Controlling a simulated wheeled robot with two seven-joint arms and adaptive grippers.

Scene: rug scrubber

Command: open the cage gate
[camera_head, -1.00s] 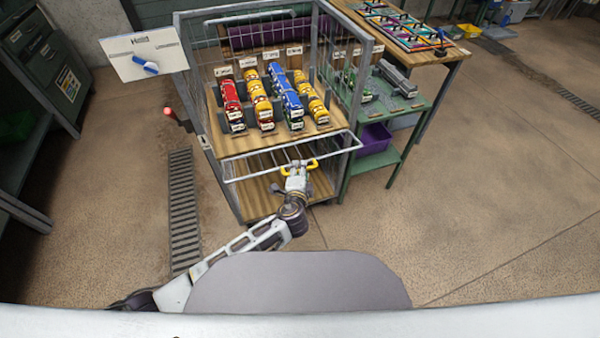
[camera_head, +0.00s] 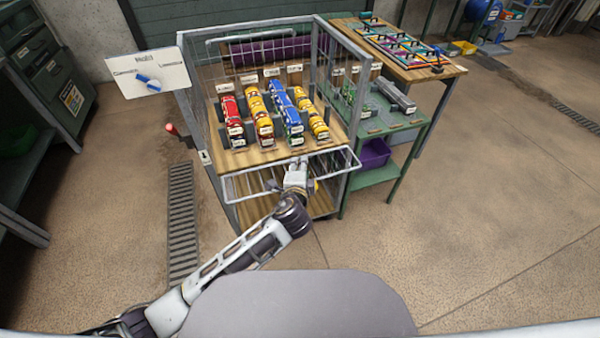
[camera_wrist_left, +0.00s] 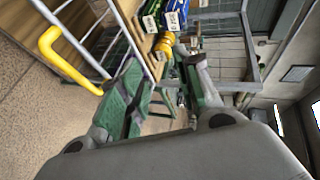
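The cage gate (camera_head: 240,188) is a pale metal bar frame sticking out, folded down, from the front of the wire cage (camera_head: 205,100), below the shelf edge. Its yellow handle is mostly hidden behind my wrist in the head view and shows clearly in the left wrist view (camera_wrist_left: 62,62). My left gripper (camera_head: 298,163) is over the gate bars, near the shelf's front edge. In the left wrist view its two green-grey fingers (camera_wrist_left: 168,82) are apart with nothing between them. The handle lies outside them, to the left. My right gripper is not in view.
Red, yellow and blue toy-like vehicles (camera_head: 288,110) stand in rows on the cage's wooden shelf (camera_head: 245,158). A green side table (camera_head: 400,120) with a purple bin (camera_head: 373,154) stands right of the cage. A white sign (camera_head: 147,73) is at its left. The front floor is clear.

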